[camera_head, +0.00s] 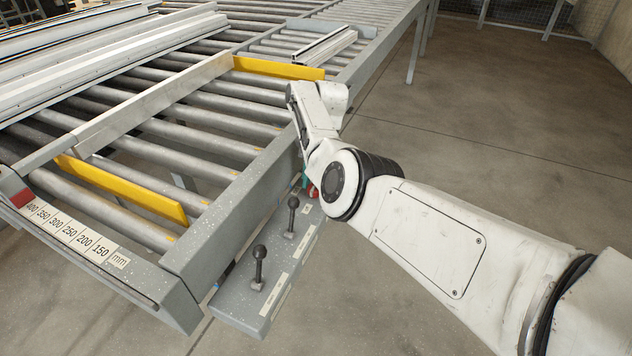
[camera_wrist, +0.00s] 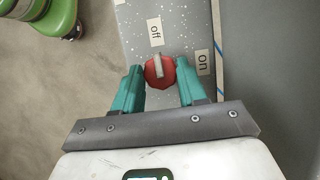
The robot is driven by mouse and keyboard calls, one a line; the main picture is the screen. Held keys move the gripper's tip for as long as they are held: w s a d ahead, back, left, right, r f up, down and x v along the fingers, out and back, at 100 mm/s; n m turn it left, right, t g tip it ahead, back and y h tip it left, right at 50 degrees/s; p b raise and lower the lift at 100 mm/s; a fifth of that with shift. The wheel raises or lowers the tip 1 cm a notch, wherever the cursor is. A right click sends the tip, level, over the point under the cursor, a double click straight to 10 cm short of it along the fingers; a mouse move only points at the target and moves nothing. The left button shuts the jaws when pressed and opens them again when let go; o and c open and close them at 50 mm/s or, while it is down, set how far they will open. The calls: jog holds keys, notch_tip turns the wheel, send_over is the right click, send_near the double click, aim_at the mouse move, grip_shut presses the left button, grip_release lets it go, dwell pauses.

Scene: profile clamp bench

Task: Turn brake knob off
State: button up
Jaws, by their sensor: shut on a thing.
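The brake knob (camera_wrist: 160,72) is red with a pale pointer bar, on a grey panel (camera_wrist: 180,28) in the wrist view. The bar lines up with the "off" label (camera_wrist: 155,32); the "on" label (camera_wrist: 203,62) is to the right. My gripper (camera_wrist: 160,82) has its teal fingers on both sides of the knob, shut on it. In the head view only a bit of the red knob (camera_head: 312,191) shows beside my arm, at the far end of the control box (camera_head: 240,306).
Two black-knobbed levers (camera_head: 259,265) (camera_head: 291,217) stand on the control box near my arm. The roller bench (camera_head: 215,235) with yellow stops (camera_head: 120,188) lies to the left. A green rounded object (camera_wrist: 55,18) is at the wrist view's upper left. Floor at right is clear.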

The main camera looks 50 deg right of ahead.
dwell(0.4)
jog(key=o, duration=1)
jog(key=shift+r, duration=0.1)
jog(key=b+v, duration=0.2)
jog(key=v, duration=0.8)
jog(key=shift+d+r, duration=0.1)
jog(key=shift+r, duration=0.2)
jog(key=shift+w, duration=0.1)
